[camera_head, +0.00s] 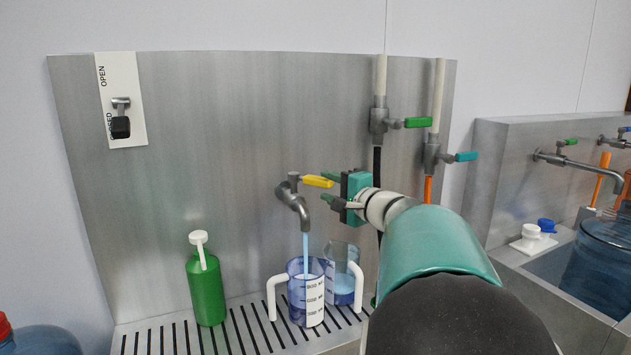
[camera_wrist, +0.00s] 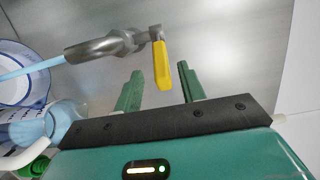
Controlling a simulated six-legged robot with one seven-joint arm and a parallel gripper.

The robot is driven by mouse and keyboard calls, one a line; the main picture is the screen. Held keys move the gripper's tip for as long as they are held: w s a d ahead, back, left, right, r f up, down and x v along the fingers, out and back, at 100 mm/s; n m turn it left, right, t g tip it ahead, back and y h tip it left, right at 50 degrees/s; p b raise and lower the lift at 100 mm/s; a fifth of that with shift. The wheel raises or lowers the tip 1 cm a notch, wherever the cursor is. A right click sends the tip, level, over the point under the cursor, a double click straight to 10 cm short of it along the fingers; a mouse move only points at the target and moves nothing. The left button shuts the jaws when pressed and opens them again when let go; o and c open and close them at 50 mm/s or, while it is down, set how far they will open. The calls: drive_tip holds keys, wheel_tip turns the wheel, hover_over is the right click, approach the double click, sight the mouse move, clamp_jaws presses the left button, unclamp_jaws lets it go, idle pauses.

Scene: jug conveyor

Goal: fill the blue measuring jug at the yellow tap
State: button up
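The tap (camera_head: 290,200) on the steel back panel has a yellow lever handle (camera_head: 317,181) that points right. A pale blue stream runs from its spout into the blue measuring jug (camera_head: 296,300), which stands upright on the slotted tray with its white handle to the left. The fill level is hard to tell. My gripper (camera_head: 327,188) is open beside the lever. In the wrist view the yellow lever (camera_wrist: 161,66) lies between and just beyond the two green fingertips, with space on both sides. That view also shows part of the jug (camera_wrist: 38,92) at the left.
A clearer jug (camera_head: 343,260) with some blue liquid stands close behind and right of the blue one. A green bottle (camera_head: 207,290) stands left on the slotted tray (camera_head: 150,337). A switch plate (camera_head: 134,80) and green-handled (camera_head: 418,122) and teal-handled (camera_head: 460,157) valves are above.

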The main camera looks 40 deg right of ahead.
sight(316, 176)
drive_tip(key=w, duration=0.5)
drive_tip(key=shift+w+d+r, duration=0.1)
drive_tip(key=shift+w+d, duration=0.05)
drive_tip(key=shift+w, duration=0.15)
drive_tip(key=shift+w, duration=0.1)
drive_tip(key=c, duration=0.3)
clamp_jaws()
